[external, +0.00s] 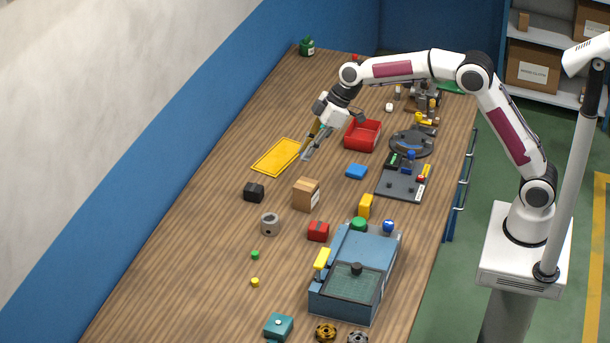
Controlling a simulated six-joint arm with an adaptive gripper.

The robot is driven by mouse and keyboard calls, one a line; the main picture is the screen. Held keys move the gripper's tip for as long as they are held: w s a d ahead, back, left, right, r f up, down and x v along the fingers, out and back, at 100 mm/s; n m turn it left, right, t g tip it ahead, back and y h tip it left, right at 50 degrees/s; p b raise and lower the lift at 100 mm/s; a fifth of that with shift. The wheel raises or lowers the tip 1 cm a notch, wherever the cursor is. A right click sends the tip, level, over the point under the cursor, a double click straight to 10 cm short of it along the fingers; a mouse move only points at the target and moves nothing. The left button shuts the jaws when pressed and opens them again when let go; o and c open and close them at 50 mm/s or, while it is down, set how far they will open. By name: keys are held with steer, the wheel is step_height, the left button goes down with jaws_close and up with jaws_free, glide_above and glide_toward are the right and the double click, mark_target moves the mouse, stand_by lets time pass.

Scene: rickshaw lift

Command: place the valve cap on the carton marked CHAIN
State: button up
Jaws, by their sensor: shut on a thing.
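My gripper (308,152) is above the table, between the yellow tray and the red bin. It points down and to the left. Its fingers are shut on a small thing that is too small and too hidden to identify. A brown carton (302,195) stands upright on the table, below my gripper in the picture. It has a white label on its right side, too small to read, so I cannot confirm CHAIN. I cannot pick out the valve cap for certain.
A yellow tray (258,170) lies left of my gripper, and a red bin (375,136) is to the right. A black box (253,192), a grey cylinder (270,224), a blue block (356,172) and a red box (318,232) surround the carton. The left front of the table is mostly clear.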

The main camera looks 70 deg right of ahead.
steer(key=shift+d+m+t+h, duration=0.3)
steer(key=shift+d+m+h, duration=0.4)
steer(key=shift+m, duration=0.5)
steer(key=shift+d, duration=0.1)
steer(key=shift+f, duration=0.1)
glide_above(302, 184)
steer(key=s, duration=0.2)
steer(key=shift+w+d+f, duration=0.1)
steer(key=shift+d+f, duration=0.1)
steer(key=shift+f, duration=1.05)
steer(key=shift+d+f, duration=0.15)
steer(key=shift+f, duration=1.05)
steer(key=shift+f, duration=2.45)
steer(key=shift+f, duration=0.15)
